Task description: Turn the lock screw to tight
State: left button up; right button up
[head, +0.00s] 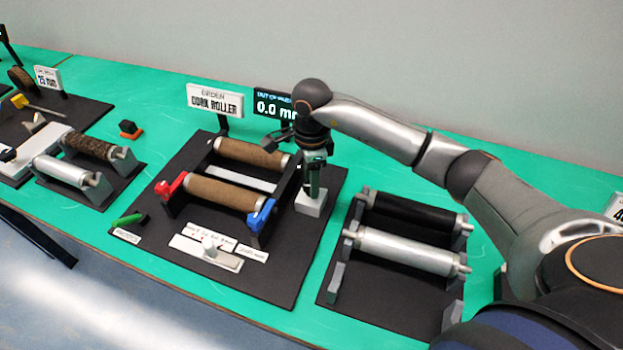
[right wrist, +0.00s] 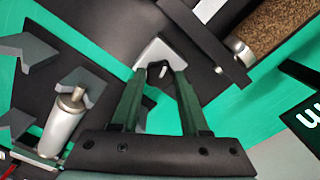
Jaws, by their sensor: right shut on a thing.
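My right gripper (head: 313,190) points down at the pale block (head: 311,206) on the right side of the black base plate. In the right wrist view my right gripper (right wrist: 160,75) has its green fingers around a small dark part on top of the pale block (right wrist: 153,52), which I take to be the lock screw (right wrist: 158,70). It is shut on this screw. The fingers hide most of the screw, so I cannot tell how far it is turned. My left gripper is not in view.
The mini conveyor has two cork rollers (head: 224,193), with a red clamp (head: 171,186) and a blue clamp (head: 261,216). A display (head: 274,106) reads 0.0 mm beside a "CORK ROLLER" sign (head: 215,100). A rack with black and silver rollers (head: 408,250) stands close on the right.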

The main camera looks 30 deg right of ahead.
grip_shut()
jog(key=shift+m, duration=0.3)
jog(key=m, duration=0.4)
jog(key=shift+m+b, duration=0.3)
jog(key=shift+b, duration=0.1)
jog(key=m, duration=0.9)
jog(key=shift+m, duration=0.4)
jog(key=m, duration=0.6)
jog(key=shift+m, duration=0.3)
